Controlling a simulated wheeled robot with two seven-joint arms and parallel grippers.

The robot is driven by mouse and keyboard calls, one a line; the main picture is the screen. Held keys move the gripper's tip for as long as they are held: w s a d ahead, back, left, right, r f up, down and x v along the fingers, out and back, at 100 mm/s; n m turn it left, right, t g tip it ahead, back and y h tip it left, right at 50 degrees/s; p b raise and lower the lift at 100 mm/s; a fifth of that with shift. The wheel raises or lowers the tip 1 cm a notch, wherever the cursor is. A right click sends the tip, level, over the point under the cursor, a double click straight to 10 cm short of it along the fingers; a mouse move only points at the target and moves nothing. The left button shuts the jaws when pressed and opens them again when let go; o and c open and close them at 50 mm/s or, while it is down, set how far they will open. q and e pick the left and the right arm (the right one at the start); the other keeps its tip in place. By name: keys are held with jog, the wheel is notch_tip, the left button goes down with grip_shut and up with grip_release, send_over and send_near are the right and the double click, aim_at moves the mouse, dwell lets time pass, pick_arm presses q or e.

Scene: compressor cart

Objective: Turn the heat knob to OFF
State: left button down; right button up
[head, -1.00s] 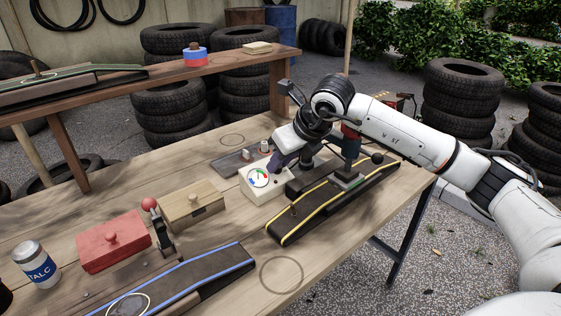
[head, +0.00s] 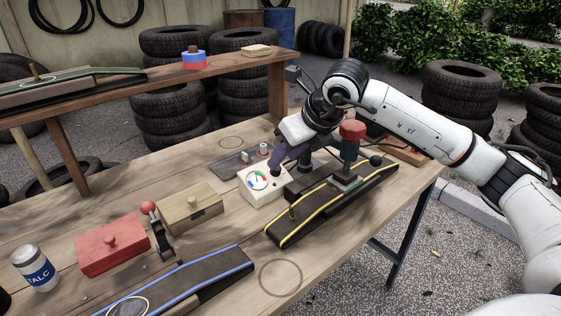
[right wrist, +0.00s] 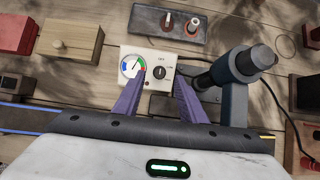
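The heat knob (right wrist: 158,73) is a small dark knob on a cream control box (head: 255,193), with tiny lettering around it. A round gauge (right wrist: 131,66) with coloured segments and a needle sits left of the knob. It also shows in the head view (head: 258,180). My right gripper (right wrist: 159,79) points at the box, its purple fingers apart on either side of the knob. I cannot tell whether they touch it, nor exactly where the knob points. In the head view my right gripper (head: 275,174) hides most of the knob. My left gripper is not in view.
A grey plate with two knobs (head: 246,160) lies behind the box. A red-topped tool in a stand (head: 352,140) and a yellow-edged belt (head: 310,217) are close on the right. A wooden box (head: 190,208) stands to the left.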

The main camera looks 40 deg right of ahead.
jog(key=v, duration=0.6)
dwell(0.4)
